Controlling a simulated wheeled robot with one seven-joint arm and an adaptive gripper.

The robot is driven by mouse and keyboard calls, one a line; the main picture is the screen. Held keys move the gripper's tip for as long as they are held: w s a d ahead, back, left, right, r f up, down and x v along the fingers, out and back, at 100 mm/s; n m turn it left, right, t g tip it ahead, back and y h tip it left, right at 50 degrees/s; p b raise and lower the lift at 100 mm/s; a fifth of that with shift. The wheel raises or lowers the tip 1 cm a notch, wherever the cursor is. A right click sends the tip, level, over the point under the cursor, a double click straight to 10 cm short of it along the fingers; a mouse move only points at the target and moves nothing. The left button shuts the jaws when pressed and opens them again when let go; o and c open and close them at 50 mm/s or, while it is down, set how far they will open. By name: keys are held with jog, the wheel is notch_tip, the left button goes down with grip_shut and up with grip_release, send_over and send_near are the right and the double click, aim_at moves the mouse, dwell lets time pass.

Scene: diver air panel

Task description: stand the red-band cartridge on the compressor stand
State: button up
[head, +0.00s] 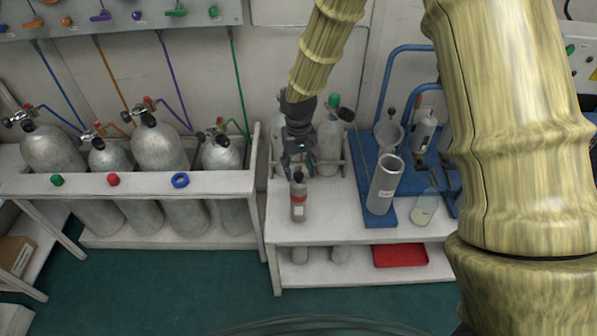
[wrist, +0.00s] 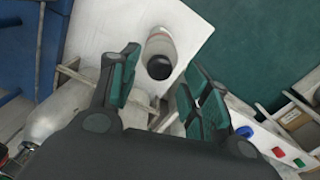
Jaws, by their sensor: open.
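The red-band cartridge (head: 298,206), a grey cylinder with a red band and black top, stands upright on the white bench. In the wrist view the cartridge (wrist: 161,47) shows its black cap beyond and between my fingers. My gripper (head: 298,168) is open and empty, close to the cartridge's top; I cannot tell whether the fingertips overlap the cap. In the wrist view my gripper (wrist: 162,64) has its fingers spread. The blue stand (head: 377,216), apparently the compressor stand, is right of the cartridge and carries an open grey cylinder (head: 386,180).
A jar (head: 424,207) stands right of the blue stand. Several grey tanks are in the white rack (head: 140,184) at left. More cylinders (head: 331,142) stand behind my gripper. A red tray (head: 400,255) lies on the lower shelf. The bench is clear between cartridge and stand.

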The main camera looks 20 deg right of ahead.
notch_tip(320, 180, up, 10)
jog(key=s+f+y, duration=0.1)
jog(key=s+f, duration=0.6)
jog(key=f, duration=0.5)
jog(key=s+f, duration=0.7)
jog(key=f, duration=0.4)
jog(key=s+d+f, duration=0.1)
jog(key=s+f, duration=0.3)
jog(key=s, duration=0.3)
jog(key=s+d+f, duration=0.1)
jog(key=s+f, duration=0.3)
jog(key=s, duration=0.4)
jog(key=s+d+f+h, duration=0.1)
jog(key=s+f, duration=0.3)
jog(key=s, duration=0.3)
jog(key=shift+s+d, duration=0.15)
jog(key=shift+s, duration=0.1)
